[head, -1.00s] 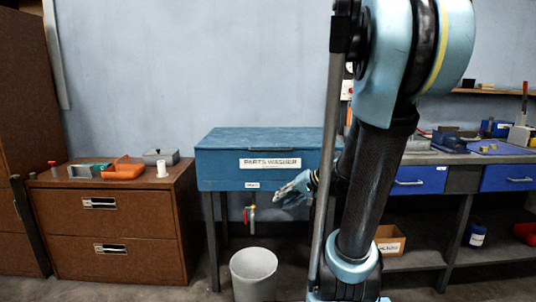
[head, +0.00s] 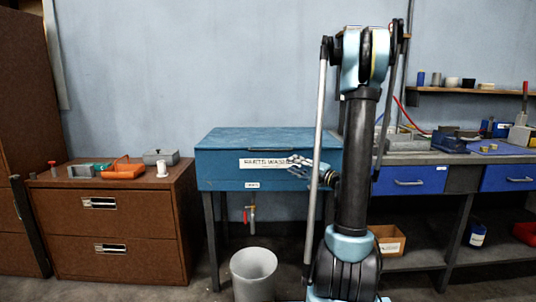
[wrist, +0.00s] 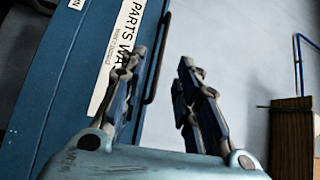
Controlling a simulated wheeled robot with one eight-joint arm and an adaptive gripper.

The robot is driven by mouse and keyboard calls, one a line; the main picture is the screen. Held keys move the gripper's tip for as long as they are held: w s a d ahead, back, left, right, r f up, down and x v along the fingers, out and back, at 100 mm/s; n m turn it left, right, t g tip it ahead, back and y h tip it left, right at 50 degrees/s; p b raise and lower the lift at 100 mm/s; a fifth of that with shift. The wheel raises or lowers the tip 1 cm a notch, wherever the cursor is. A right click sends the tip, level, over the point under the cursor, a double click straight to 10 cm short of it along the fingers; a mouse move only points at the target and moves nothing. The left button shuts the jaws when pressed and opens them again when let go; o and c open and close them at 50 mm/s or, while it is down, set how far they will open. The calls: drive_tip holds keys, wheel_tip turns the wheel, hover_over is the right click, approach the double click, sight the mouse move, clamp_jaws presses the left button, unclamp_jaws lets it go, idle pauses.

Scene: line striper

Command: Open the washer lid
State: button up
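The blue parts washer (head: 222,176) stands against the wall in the middle of the head view. Its flat blue lid (head: 255,138) is down, and a white PARTS WASHER label shows on its front. My gripper (head: 293,165) is in front of the washer's front face, at the right end of the label. In the wrist view my gripper (wrist: 155,70) has its two fingers apart with nothing between them. The washer's front (wrist: 70,90) and label fill the left there, and the dark handle bar (wrist: 155,60) shows beside the label, behind the fingers. My arm hides the washer's right edge.
A grey bucket (head: 254,274) stands on the floor below the washer's tap (head: 250,214). A brown cabinet (head: 115,225) with small items stands left. A workbench (head: 440,158) with blue drawers stands right. The wall behind the washer is bare.

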sight(268, 150)
drive_tip(key=x, duration=1.7)
drive_tip(key=shift+w+d+r, duration=0.25)
drive_tip(key=shift+w+r, duration=0.1)
clamp_jaws()
